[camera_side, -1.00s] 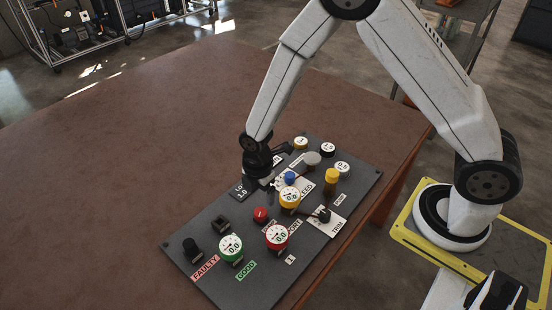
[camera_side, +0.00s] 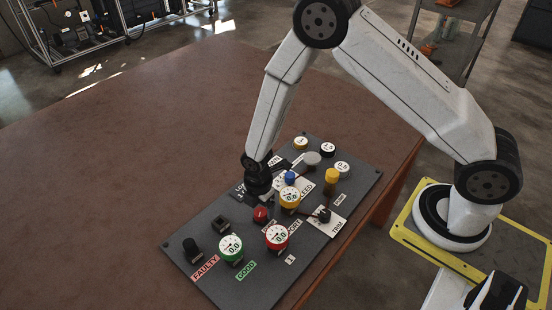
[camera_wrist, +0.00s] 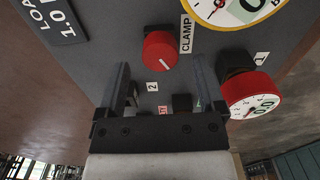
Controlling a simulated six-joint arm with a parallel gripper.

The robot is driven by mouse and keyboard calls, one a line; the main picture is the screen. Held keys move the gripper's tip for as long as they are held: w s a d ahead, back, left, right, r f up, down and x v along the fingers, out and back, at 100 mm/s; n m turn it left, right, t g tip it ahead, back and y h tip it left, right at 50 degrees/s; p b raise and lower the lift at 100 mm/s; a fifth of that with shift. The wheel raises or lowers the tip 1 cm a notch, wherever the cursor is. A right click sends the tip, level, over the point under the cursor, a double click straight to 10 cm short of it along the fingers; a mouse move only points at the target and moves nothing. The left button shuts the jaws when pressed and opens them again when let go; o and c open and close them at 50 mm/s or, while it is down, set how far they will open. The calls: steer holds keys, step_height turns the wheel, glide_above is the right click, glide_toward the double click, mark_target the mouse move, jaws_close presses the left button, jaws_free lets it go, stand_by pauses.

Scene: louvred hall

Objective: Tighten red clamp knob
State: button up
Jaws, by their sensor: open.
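The red clamp knob (camera_side: 261,214) stands on the dark panel (camera_side: 205,274), left of the yellow-rimmed gauge. In the wrist view the red knob (camera_wrist: 160,50) shows a white pointer line, with a "CLAMP" label (camera_wrist: 186,33) beside it. My gripper (camera_wrist: 160,75) is open and empty, its two fingers pointing toward the knob, which appears just beyond and between the fingertips. In the side view my gripper (camera_side: 264,196) is low over the panel, right by the knob. I cannot tell whether a finger touches it.
A yellow gauge (camera_side: 290,194), red gauge (camera_side: 277,236) and green gauge (camera_side: 231,246) stand close by. A yellow post (camera_side: 332,178), a blue knob (camera_side: 291,177) and a black knob (camera_side: 191,246) also rise from the panel. The brown table (camera_side: 130,150) is clear on the left.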

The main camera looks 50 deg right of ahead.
steer(key=shift+f, duration=1.1)
steer(key=shift+c, duration=0.3)
jaws_close()
